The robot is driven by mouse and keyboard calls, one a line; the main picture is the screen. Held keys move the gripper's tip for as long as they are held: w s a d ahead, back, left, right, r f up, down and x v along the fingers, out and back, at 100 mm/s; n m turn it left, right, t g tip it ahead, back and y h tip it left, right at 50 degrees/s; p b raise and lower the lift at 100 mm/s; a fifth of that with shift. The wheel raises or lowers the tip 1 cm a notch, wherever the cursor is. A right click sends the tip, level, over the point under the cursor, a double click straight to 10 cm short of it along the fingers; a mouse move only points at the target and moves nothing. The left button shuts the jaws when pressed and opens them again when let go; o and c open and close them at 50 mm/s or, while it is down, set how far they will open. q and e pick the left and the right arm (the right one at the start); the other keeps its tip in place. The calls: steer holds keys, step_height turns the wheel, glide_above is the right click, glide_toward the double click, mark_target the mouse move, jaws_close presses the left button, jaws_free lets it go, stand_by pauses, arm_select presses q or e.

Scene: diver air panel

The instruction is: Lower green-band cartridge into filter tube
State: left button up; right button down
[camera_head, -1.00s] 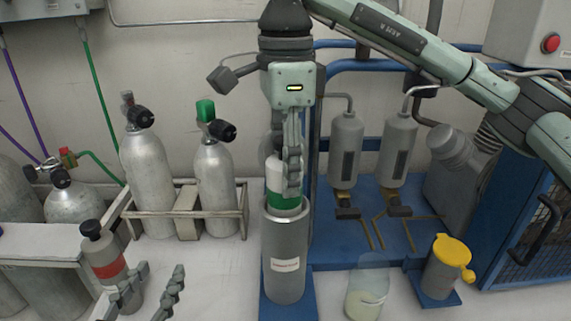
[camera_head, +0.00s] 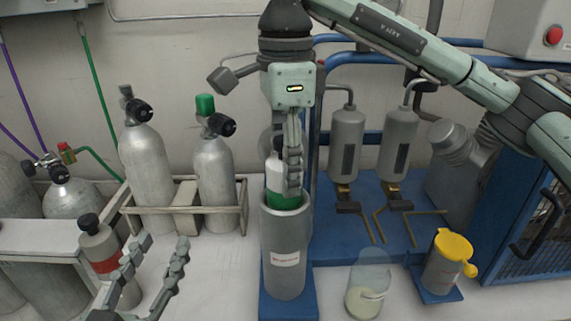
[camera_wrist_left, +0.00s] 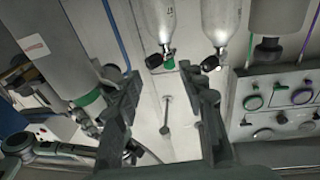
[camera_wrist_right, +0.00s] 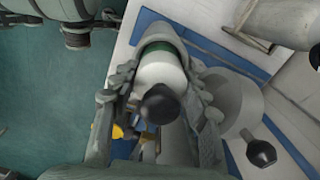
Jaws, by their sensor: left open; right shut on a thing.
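The green-band cartridge (camera_head: 279,178) is white with a green band and a dark top. It stands upright with its lower end inside the mouth of the grey filter tube (camera_head: 285,245); the green band shows at the rim and the lower part is hidden. My right gripper (camera_head: 292,182) is shut on the cartridge's upper part. The right wrist view shows the cartridge (camera_wrist_right: 163,75) between the fingers, dark knob towards the camera. My left gripper (camera_head: 165,245) is open and empty, left of the tube. Its spread fingers (camera_wrist_left: 163,90) also show in the left wrist view.
A red-band cartridge (camera_head: 101,250) stands left of my left gripper. A clear beaker (camera_head: 368,285) and a yellow-lidded pot (camera_head: 445,262) stand right of the tube. Metal cylinders (camera_head: 215,180) stand in a rack behind. Bare bench lies around the tube's left side.

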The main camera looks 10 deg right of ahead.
arm_select(q)
step_height(320, 180, up, 8)
steer(key=s+t+h+b, duration=0.2)
steer(key=t, duration=0.2)
steer(key=shift+s+d+f+t, duration=0.2)
steer(key=shift+d+f+t, duration=0.05)
steer(key=shift+d+t, duration=0.15)
arm_select(e)
step_height(320, 180, down, 3)
steer(key=shift+f, duration=0.1)
stand_by(0.4)
arm_select(q)
steer(key=shift+b, duration=0.3)
arm_select(e)
steer(key=c, duration=0.7)
jaws_free()
steer(key=shift+f, duration=0.2)
steer(key=shift+c, duration=0.2)
arm_select(q)
steer(key=shift+f, duration=0.15)
arm_select(e)
steer(key=shift+r, duration=0.1)
